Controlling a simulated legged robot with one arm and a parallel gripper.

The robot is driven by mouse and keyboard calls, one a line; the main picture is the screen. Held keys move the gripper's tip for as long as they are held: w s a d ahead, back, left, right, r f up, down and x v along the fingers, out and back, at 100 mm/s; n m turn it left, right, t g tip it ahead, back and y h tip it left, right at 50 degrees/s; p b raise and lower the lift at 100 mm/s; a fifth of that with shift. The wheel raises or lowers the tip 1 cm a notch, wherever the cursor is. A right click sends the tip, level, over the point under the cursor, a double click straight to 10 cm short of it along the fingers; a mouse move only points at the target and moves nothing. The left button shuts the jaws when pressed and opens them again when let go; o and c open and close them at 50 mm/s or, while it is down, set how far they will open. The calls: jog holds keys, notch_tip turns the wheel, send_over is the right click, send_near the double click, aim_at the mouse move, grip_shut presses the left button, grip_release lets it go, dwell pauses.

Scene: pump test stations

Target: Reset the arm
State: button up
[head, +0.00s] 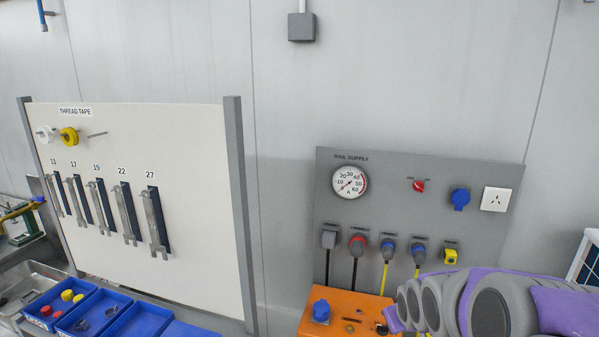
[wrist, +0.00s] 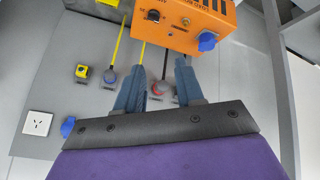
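My arm, grey and purple, fills the lower right of the head view, in front of the rail supply panel (head: 290,250). Its gripper end is not visible there. In the wrist view my gripper (wrist: 160,66) has two blue-grey fingers spread apart with nothing held between them. The wrist picture is upside down relative to the head view. Beyond the fingers are the grey panel (wrist: 60,100), a red-ringed plug (wrist: 160,89) and the orange box (wrist: 215,22). Whether the fingers touch anything cannot be told.
The orange box also shows in the head view (head: 343,302), below the panel's gauge (head: 350,182) and several plugs with cables. At left, a white board (head: 190,130) holds hanging wrenches and tape rolls, with blue bins (head: 138,322) below.

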jog(key=s+a+f+m+g+b, duration=0.1)
jog(key=s+a+g, duration=0.1)
jog(key=s, duration=0.9)
jog(key=s+a+f+m+g+b, duration=0.1)
jog(key=s+a+f+g, duration=0.1)
jog(key=s, duration=1)
jog(key=s+a+f+m+g+y+b, duration=0.1)
jog(key=s+a+g, duration=0.3)
jog(key=s, duration=0.7)
jog(key=shift+s+a+f+g, duration=0.2)
jog(key=shift+s+g, duration=0.1)
jog(key=shift+g, duration=0.2)
